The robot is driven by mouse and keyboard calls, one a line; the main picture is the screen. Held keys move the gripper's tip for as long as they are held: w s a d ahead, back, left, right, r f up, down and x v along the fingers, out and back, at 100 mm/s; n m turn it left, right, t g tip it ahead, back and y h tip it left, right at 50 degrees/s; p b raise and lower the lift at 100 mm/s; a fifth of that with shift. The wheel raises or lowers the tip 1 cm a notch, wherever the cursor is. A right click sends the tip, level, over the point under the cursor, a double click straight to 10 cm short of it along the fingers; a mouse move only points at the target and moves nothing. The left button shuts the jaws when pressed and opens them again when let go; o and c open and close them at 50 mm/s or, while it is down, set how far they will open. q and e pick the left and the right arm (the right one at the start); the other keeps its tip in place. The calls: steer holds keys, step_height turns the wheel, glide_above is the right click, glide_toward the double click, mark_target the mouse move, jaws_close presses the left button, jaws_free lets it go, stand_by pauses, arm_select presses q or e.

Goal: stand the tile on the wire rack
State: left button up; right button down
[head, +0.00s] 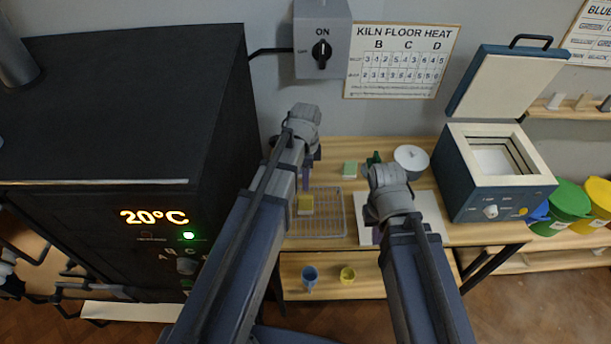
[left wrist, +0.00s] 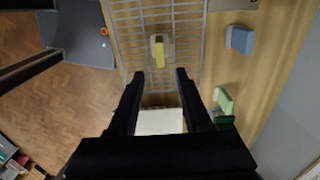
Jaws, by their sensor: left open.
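The wire rack (head: 335,226) lies on the wooden bench. It also fills the top of the left wrist view (left wrist: 190,28). A yellow tile (head: 305,205) is on the rack. In the left wrist view the tile (left wrist: 159,52) shows as a narrow yellow strip with a paler patch beside it, apparently upright. My left gripper (head: 306,180) is above the rack. In the left wrist view its open fingers (left wrist: 160,74) are empty, with the tile just beyond their tips and apart from them.
A green block (head: 350,168) and a white round lidded thing (head: 411,157) stand behind. A blue block (left wrist: 241,39) lies beside the rack. An open kiln (head: 490,185) is at the right, a large black kiln (head: 120,120) at the left. Cups stand on the lower shelf.

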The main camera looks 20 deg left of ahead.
arm_select(q)
steer(key=s+d+n+y, duration=0.1)
steer(key=s+d+n, duration=0.9)
steer(key=s, duration=0.4)
steer(key=shift+s+d+n, duration=0.2)
steer(key=shift+d+n, duration=0.15)
steer(key=shift+n, duration=0.25)
step_height(320, 180, down, 7)
steer(key=b, duration=0.7)
steer(key=shift+f, duration=0.1)
